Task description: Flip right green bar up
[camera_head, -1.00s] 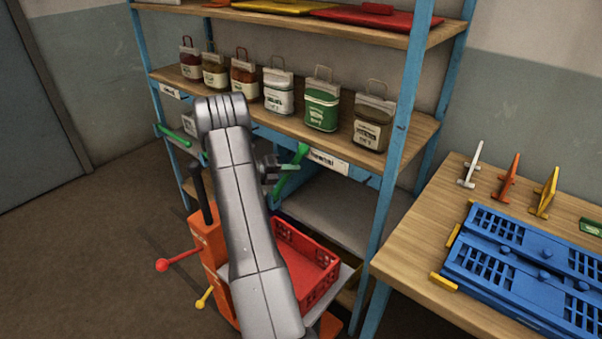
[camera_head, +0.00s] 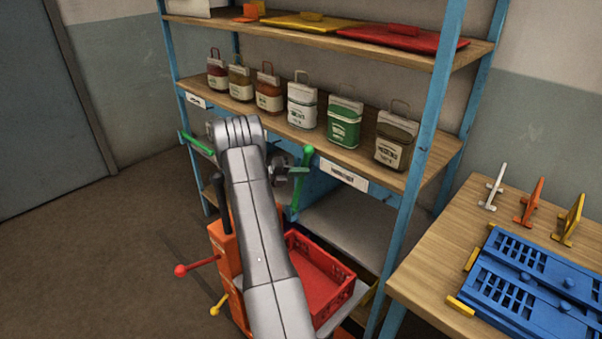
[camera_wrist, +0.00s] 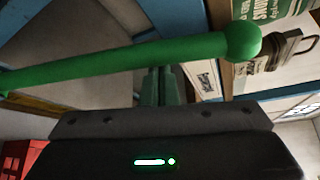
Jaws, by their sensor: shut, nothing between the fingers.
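The right green bar (camera_head: 301,180) hangs at the front of the blue shelf. It stands steep, nearly upright, with its round knob at the top. In the wrist view the green bar (camera_wrist: 120,62) crosses the upper picture, knob to the right. My gripper (camera_head: 296,171) is beside the bar in the head view, its tips partly hidden. In the wrist view my gripper's fingers (camera_wrist: 160,87) are shut together and empty, close below the bar; I cannot tell whether they touch it. The left green bar (camera_head: 197,143) is slanted, its lower end toward the shelf.
Several labelled jars (camera_head: 344,124) stand on the middle shelf above. A red crate (camera_head: 318,279) and an orange stand (camera_head: 223,245) with red and yellow knobs are below my arm. A wooden table (camera_head: 428,267) with blue panels is at the right. The floor at left is clear.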

